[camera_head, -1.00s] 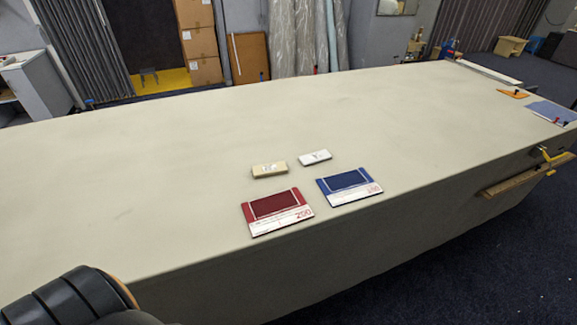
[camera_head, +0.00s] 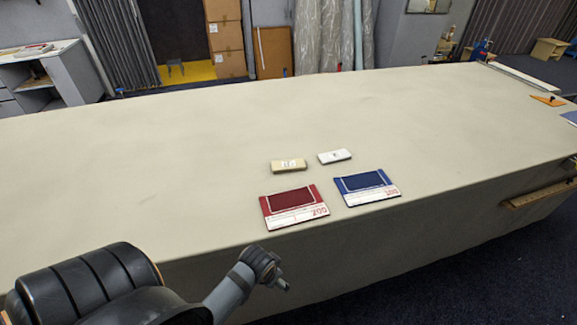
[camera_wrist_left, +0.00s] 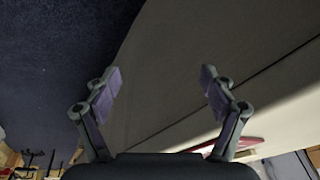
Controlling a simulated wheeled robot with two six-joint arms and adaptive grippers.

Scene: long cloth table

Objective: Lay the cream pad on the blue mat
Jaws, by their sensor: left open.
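The cream pad (camera_head: 288,166) lies flat on the cloth table, behind the red mat. The blue mat (camera_head: 365,181) lies to the right of the red mat, near the table's front edge, with nothing on it. My left gripper (camera_head: 268,268) is low in the head view, in front of the table edge and well apart from the pad. In the left wrist view the left gripper (camera_wrist_left: 162,92) has its fingers spread wide with nothing between them. My right gripper is in neither view.
A red mat (camera_head: 294,208) lies left of the blue mat. A white pad (camera_head: 335,156) lies right of the cream pad, behind the blue mat. The table (camera_head: 130,165) is clear to the left and behind. An orange item (camera_head: 548,100) lies at the far right.

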